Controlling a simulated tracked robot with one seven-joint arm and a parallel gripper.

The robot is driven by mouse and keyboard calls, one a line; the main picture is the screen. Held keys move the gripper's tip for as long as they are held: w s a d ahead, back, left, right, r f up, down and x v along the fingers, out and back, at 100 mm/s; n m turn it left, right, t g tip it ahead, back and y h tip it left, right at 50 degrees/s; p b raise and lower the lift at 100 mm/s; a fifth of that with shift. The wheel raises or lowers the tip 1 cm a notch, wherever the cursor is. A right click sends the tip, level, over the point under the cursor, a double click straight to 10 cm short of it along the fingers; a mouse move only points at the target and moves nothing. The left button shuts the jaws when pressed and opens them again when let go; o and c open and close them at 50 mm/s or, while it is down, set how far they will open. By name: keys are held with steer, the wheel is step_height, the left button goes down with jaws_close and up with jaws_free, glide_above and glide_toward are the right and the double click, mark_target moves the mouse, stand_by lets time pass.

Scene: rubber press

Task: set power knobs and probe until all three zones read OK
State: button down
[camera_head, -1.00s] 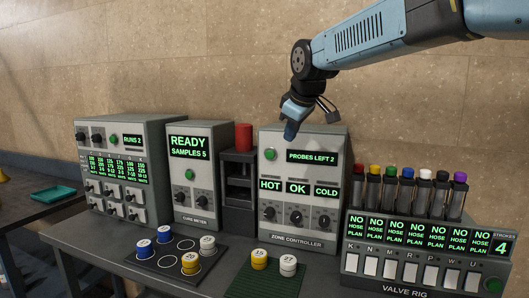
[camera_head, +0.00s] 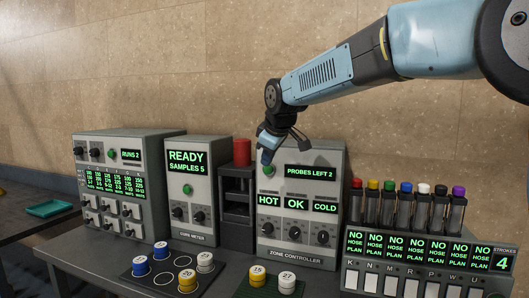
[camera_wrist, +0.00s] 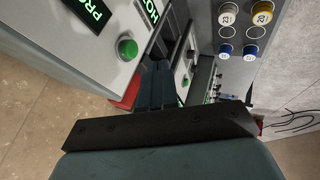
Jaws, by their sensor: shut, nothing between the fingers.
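The zone controller (camera_head: 335,165) stands at the middle of the bench. Its upper display (camera_head: 310,173) reads PROBES LEFT 2. Below it, three zone displays read HOT (camera_head: 268,200), OK (camera_head: 296,203) and COLD (camera_head: 325,207) from left to right. Three dark power knobs sit under them: left (camera_head: 269,227), middle (camera_head: 295,232) and right (camera_head: 322,237). My gripper (camera_head: 266,158) is shut and empty, close to the green button (camera_head: 268,170) at the controller's upper left. The button (camera_wrist: 127,48) shows uncovered in the wrist view, beside my fingers (camera_wrist: 156,88); I cannot tell whether they touch.
The cure meter (camera_head: 188,158), reading READY, SAMPLES 5, and a dark press with a red top (camera_head: 242,152) stand left of the controller. The valve rig (camera_head: 430,250) with colored vials is at right. Capped pucks sit on a dark tray (camera_head: 145,287) and a green mat (camera_head: 243,285) in front.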

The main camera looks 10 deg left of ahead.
mark_target(269, 168)
steer(key=w+a+f, duration=0.1)
steer(key=w+f, duration=0.3)
steer(key=w, duration=0.2)
steer(key=shift+w+a+f, duration=0.2)
steer(key=shift+w+a, duration=0.1)
steer(key=shift+w, duration=0.05)
steer(key=shift+w, duration=0.1)
steer(key=shift+w+d, duration=0.1)
steer(key=shift+w, duration=0.65)
